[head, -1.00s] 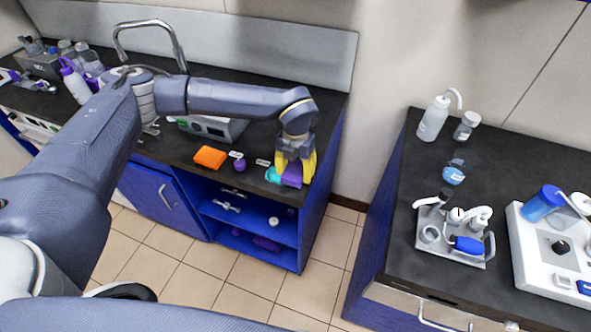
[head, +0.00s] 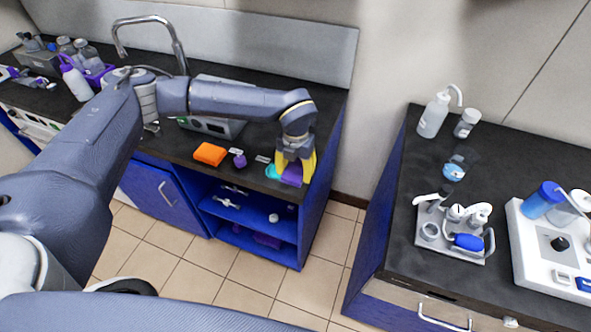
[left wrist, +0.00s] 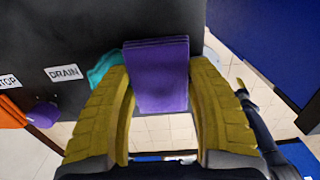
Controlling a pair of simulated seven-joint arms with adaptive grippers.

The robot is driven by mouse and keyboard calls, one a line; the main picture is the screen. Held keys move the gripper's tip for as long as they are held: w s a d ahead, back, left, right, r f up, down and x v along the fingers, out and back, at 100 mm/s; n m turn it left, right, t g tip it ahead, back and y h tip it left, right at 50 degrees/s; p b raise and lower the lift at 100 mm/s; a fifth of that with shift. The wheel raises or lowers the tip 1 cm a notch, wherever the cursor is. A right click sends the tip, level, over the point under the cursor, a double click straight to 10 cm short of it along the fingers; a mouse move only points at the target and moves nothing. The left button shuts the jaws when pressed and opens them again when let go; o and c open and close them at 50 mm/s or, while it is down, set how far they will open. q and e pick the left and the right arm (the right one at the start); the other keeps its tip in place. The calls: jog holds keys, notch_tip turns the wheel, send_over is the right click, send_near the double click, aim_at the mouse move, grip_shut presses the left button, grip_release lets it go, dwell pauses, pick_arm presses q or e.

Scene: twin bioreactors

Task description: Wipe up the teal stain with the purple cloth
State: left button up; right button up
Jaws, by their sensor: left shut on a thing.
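The purple cloth (head: 292,174) is a folded block at the front right end of the left counter. It also shows in the left wrist view (left wrist: 158,75) between the yellow fingers. My left gripper (head: 296,172) points down and is shut on the cloth (left wrist: 160,100). The teal stain (head: 271,172) lies on the dark counter just left of the cloth, close to the front edge. In the left wrist view the stain (left wrist: 103,68) is partly hidden behind the left finger and the cloth. My right gripper is not in view.
An orange block (head: 210,153) and a small purple object (head: 239,160) lie left of the stain. A DRAIN label (left wrist: 65,73) is on the counter beside it. The counter's front edge is close. A second counter (head: 400,225) stands right across a floor gap.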

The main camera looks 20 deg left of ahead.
aim_at(285, 169)
pick_arm(q)
jog(key=shift+a, duration=0.1)
jog(key=shift+w+a+r, duration=0.1)
jog(key=shift+a, duration=1.5)
jog(key=shift+w+a+f, duration=0.1)
jog(key=shift+a+f, duration=0.1)
jog(key=shift+a, duration=1.75)
jog(key=shift+w+a+r, duration=0.1)
jog(key=shift+a, duration=1.3)
jog(key=shift+r, duration=0.1)
jog(key=shift+d, duration=1.8)
jog(key=shift+d, duration=0.1)
jog(key=shift+s+d+f, duration=0.1)
jog(key=shift+s+d, duration=0.05)
jog(key=shift+d, duration=0.65)
jog(key=shift+s+d+f, duration=0.1)
jog(key=shift+d, duration=0.65)
